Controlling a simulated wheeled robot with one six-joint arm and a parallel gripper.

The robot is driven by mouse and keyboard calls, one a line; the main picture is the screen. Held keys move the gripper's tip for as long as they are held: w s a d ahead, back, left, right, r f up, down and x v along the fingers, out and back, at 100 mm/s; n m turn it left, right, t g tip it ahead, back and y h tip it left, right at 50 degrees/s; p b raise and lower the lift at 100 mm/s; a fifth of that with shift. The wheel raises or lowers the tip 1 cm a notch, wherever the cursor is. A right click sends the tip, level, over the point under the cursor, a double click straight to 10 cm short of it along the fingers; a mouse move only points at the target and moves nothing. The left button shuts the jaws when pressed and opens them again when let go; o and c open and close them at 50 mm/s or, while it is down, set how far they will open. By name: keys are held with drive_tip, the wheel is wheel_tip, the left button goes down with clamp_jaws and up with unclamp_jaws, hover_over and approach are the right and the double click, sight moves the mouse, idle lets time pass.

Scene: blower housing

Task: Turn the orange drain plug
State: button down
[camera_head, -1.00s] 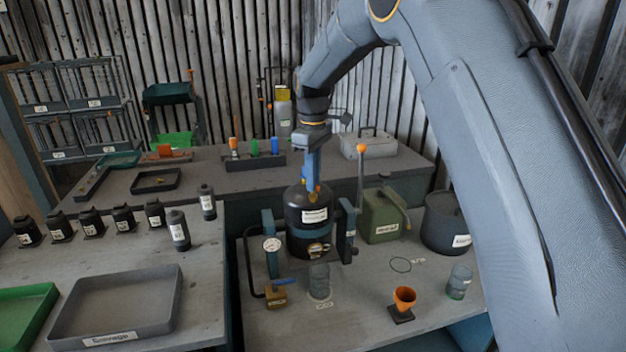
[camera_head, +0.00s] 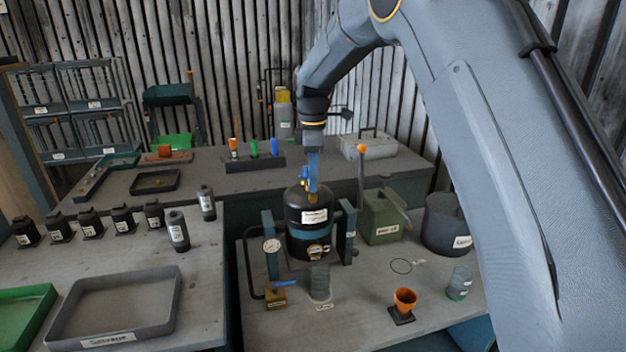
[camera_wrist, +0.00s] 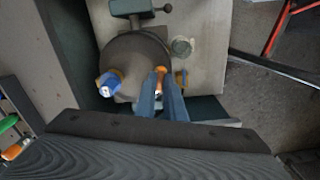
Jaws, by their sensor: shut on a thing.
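A black, labelled housing (camera_head: 307,222) stands upright in a blue-grey stand on the near bench; its round top (camera_wrist: 133,58) fills the middle of the wrist view. My gripper (camera_head: 312,190) points down at the housing's top. In the wrist view my gripper (camera_wrist: 161,74) has its two blue fingers close together, shut on the orange plug (camera_wrist: 160,69) near the edge of the top. The fingers hide most of the plug. A blue fitting (camera_wrist: 108,83) with a pale face sits beside the gripper on the top.
A green can (camera_head: 382,220), a dark pot (camera_head: 446,222) and an orange cup (camera_head: 404,299) stand to the right. A grey tray (camera_head: 174,301) lies left.

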drive_tip(key=shift+w+r, duration=0.1)
drive_tip(key=shift+r, duration=0.05)
drive_tip(key=c, duration=1.8)
unclamp_jaws()
drive_tip(key=shift+c, duration=0.2)
wheel_tip(320, 180, up, 8)
drive_tip(key=shift+f+b, duration=0.15)
drive_tip(key=shift+b, duration=1)
drive_tip(key=s+d+f+m, duration=0.8)
drive_tip(key=s+d+m, duration=0.1)
drive_tip(key=s+d, duration=0.3)
drive_tip(key=s+d+f+m, duration=0.4)
drive_tip(key=s, duration=0.6)
drive_tip(key=s+d+f+m+t, duration=0.1)
drive_tip(key=s+d+f+m, duration=0.3)
drive_tip(key=s, duration=0.6)
drive_tip(key=shift+d+f+m, duration=0.15)
drive_tip(key=shift+f+m, duration=0.55)
